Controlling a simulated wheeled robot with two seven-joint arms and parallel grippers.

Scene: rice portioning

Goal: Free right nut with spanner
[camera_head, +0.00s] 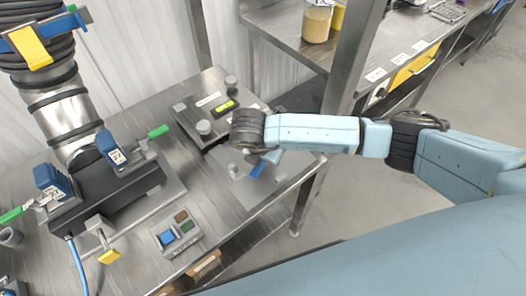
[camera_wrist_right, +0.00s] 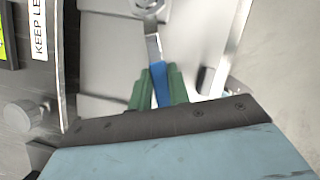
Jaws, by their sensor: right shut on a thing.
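My right gripper (camera_head: 262,158) reaches in from the right over the metal bench. Its green fingers (camera_wrist_right: 160,90) are shut on the blue handle (camera_wrist_right: 160,82) of the spanner. The blue handle also shows below the gripper in the head view (camera_head: 257,170). The spanner's silver shank (camera_wrist_right: 153,45) runs away from the fingers to a round metal piece (camera_wrist_right: 150,6) at the top edge of the wrist view. That piece is cut off, so I cannot tell whether the spanner's head sits around the nut. My left gripper is out of view.
A device with a lit yellow-green display (camera_head: 225,106) and round knobs (camera_head: 204,127) stands beyond the gripper. A ribbed hose and black block (camera_head: 120,190) with blue, green-handled clamps (camera_head: 112,147) stand left.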

